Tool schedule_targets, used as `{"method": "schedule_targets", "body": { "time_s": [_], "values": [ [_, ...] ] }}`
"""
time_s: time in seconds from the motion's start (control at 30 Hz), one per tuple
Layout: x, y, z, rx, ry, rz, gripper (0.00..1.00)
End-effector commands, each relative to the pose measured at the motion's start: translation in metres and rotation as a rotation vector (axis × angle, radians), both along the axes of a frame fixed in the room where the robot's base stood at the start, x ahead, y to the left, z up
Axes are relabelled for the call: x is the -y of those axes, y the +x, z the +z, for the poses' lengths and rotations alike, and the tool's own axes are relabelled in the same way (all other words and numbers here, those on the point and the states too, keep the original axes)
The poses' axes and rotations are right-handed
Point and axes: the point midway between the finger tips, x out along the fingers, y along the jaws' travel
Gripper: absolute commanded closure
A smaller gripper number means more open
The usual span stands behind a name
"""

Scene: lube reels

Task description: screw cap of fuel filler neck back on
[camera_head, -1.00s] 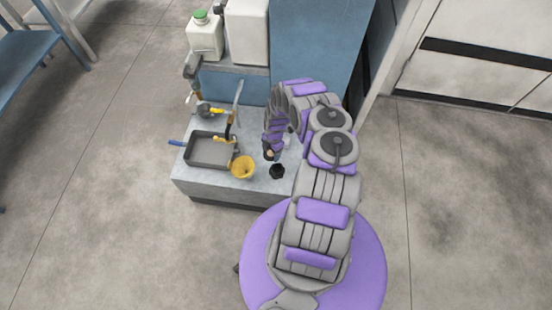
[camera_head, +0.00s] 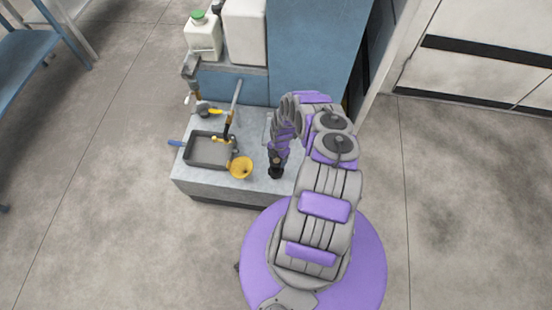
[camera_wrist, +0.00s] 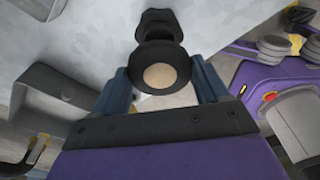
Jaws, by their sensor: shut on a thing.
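The black filler neck (camera_head: 276,172) stands near the front right of the grey worktop. In the wrist view the neck (camera_wrist: 159,22) shows at the top, partly hidden behind the cap. The cap (camera_wrist: 158,72) is round and black with a tan disc in its middle. My gripper (camera_head: 277,160) is shut on the cap, with its two blue fingers on either side of it in the wrist view (camera_wrist: 162,80). The cap overlaps the neck in the picture; I cannot tell whether they touch or line up.
A yellow funnel (camera_head: 241,168) stands left of the neck. A grey tray (camera_head: 190,152) with tools around it lies farther left. A white jug with a green lid (camera_head: 203,38) and a white container (camera_head: 246,32) stand on the rear shelf. A blue cabinet (camera_head: 320,40) rises behind my arm.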

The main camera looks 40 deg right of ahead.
Motion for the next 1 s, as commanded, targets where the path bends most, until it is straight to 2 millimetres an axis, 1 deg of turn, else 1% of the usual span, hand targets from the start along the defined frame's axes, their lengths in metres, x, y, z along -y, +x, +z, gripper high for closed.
{"method": "schedule_targets", "body": {
  "time_s": [0.27, 0.57, 1.0],
  "values": [
    [-0.004, 0.000, -0.014, -0.001, -0.005, 0.000, 0.59],
    [-0.001, -0.001, -0.031, -0.003, 0.000, 0.001, 0.59],
    [-0.003, 0.000, -0.053, -0.001, -0.003, 0.001, 0.59]
  ]
}}
